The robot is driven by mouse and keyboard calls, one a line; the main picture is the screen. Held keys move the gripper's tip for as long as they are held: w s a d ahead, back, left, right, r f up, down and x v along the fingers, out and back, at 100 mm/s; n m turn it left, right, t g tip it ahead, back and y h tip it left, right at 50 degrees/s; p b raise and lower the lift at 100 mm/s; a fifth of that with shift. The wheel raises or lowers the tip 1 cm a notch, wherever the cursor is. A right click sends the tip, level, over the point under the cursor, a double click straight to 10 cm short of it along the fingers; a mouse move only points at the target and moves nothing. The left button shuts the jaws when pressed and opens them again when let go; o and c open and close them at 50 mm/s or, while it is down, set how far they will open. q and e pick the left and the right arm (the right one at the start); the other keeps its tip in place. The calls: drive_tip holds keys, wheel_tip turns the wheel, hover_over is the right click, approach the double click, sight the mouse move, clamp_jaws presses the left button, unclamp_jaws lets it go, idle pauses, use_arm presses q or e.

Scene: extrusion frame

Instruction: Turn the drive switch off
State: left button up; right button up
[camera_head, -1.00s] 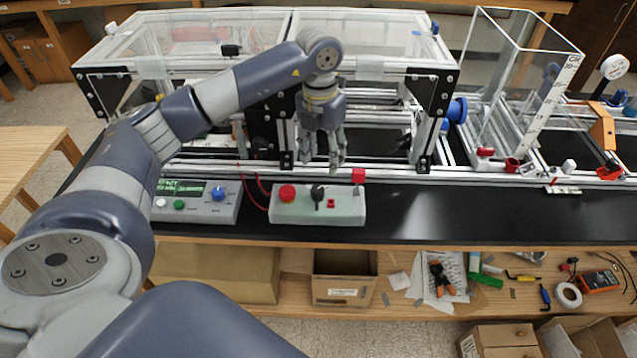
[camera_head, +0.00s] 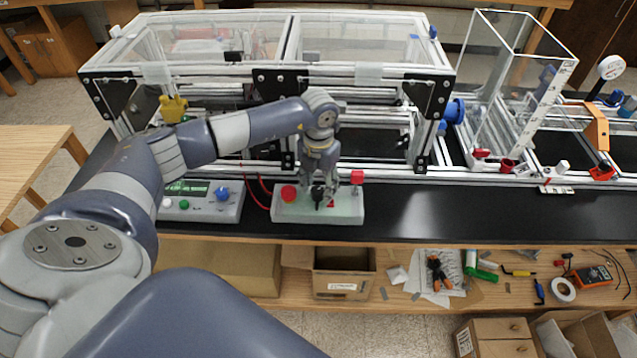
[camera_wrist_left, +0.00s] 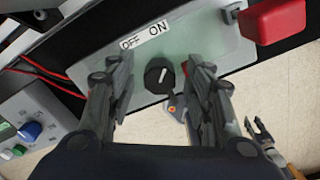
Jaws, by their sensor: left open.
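The drive switch (camera_wrist_left: 159,76) is a black round knob with a white pointer line, on a pale control box (camera_head: 345,207). In the left wrist view its pointer slants up toward the ON side of the OFF/ON label (camera_wrist_left: 145,35). My left gripper (camera_head: 319,194) is over the box, pointing down at the knob. In the left wrist view the open left gripper (camera_wrist_left: 162,92) has one finger on each side of the knob, with gaps between. Whether a finger touches the knob cannot be told.
A grey panel (camera_head: 212,208) with a blue knob is to the left. The black bench (camera_head: 450,215) is clear on the right.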

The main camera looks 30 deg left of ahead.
use_arm(q)
drive_tip(key=shift+c, duration=0.4)
drive_tip(key=c, duration=1)
drive_tip(key=shift+o, duration=0.2)
drive_tip(key=n+b, duration=0.2)
drive_tip(key=n, duration=0.1)
drive_tip(key=shift+n, duration=0.4)
drive_tip(key=n+b, duration=0.1)
drive_tip(key=n, duration=0.3)
drive_tip(key=shift+a+n, duration=0.15)
drive_tip(key=shift+n, duration=0.15)
drive_tip(key=n+b, duration=0.1)
drive_tip(key=n, duration=0.3)
drive_tip(key=shift+n, duration=0.3)
drive_tip(key=n, duration=0.4)
drive_tip(key=shift+s+n, duration=0.1)
drive_tip(key=shift+n, duration=0.3)
drive_tip(key=shift+b, duration=0.3)
